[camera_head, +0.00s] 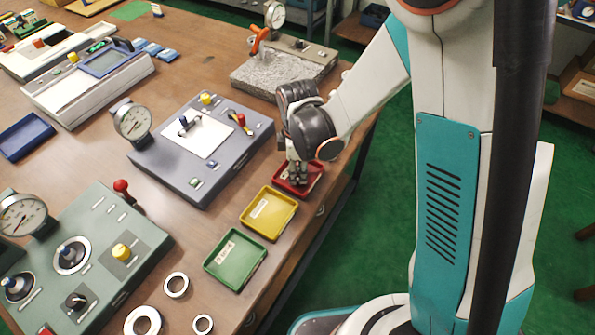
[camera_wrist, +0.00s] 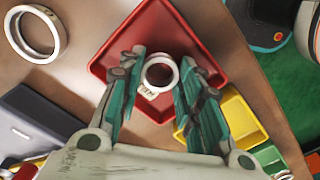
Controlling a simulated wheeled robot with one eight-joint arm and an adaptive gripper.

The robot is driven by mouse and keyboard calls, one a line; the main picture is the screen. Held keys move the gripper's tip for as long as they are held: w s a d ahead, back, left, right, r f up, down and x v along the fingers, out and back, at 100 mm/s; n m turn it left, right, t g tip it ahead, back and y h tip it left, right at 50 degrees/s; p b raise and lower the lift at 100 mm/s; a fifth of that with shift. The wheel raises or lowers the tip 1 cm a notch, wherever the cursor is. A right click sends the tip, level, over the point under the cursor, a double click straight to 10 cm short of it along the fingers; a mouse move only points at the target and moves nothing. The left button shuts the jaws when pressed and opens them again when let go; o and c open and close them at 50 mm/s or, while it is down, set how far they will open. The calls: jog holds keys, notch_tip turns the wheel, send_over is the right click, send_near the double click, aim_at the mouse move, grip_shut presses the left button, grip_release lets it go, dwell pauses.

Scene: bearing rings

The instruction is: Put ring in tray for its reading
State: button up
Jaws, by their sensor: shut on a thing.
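My gripper (camera_head: 297,178) points down over the red tray (camera_wrist: 112,62), at the table's right edge. It is shut on a pale metal ring (camera_wrist: 159,74), which sits between the fingertips within the tray's outline. Whether the ring touches the tray floor I cannot tell. In the head view the gripper hides the ring and part of the red tray (camera_head: 316,173). The yellow tray (camera_head: 268,213) and the green tray (camera_head: 235,260) lie nearer, in a row with the red one. A dial gauge (camera_head: 132,120) stands on a grey-blue station; its reading is too small to tell.
Several loose rings lie at the table's front, one of them small (camera_head: 176,285). Another ring (camera_wrist: 35,33) lies on the table beside the red tray in the wrist view. A green-grey station (camera_head: 110,225) and a granite block (camera_head: 285,70) stand near the trays.

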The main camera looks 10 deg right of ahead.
jog(key=shift+f, duration=0.2)
jog(key=o, duration=1.2)
jog(key=shift+c, duration=0.2)
notch_tip(320, 180, up, 12)
jog(key=p, duration=0.4)
jog(key=shift+r, duration=0.15)
jog(key=shift+d, duration=0.1)
